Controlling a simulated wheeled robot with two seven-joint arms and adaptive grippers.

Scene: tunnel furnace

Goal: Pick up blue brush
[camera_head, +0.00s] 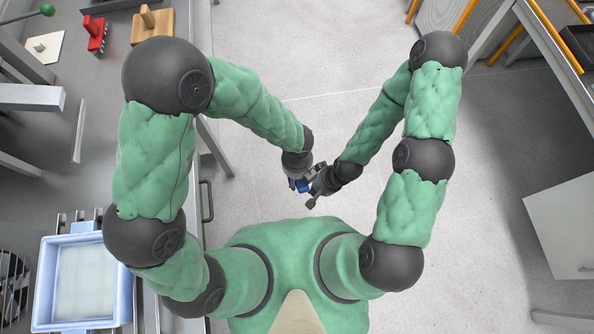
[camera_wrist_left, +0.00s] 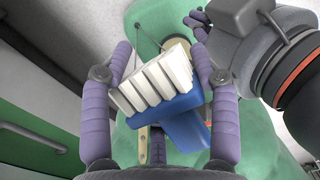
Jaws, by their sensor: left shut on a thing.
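The blue brush (camera_wrist_left: 178,108), with its row of white bristles (camera_wrist_left: 155,86), sits between the two purple padded fingers of my left gripper (camera_wrist_left: 163,85) in the left wrist view. My left gripper is shut on it. In the head view the brush is a small blue patch (camera_head: 303,186) at the end of my left arm, held in front of my body, away from the table. My right gripper (camera_head: 311,190) is right beside it, and its wrist fills the upper right of the left wrist view. Whether the right fingers touch the brush or are closed is unclear.
A red brush (camera_head: 97,34) and a wooden block with a handle (camera_head: 152,24) lie on the grey table at the upper left. A blue tray (camera_head: 44,290) stands at the lower left. A white cabinet (camera_head: 565,225) is at the right. The floor (camera_head: 340,80) ahead is clear.

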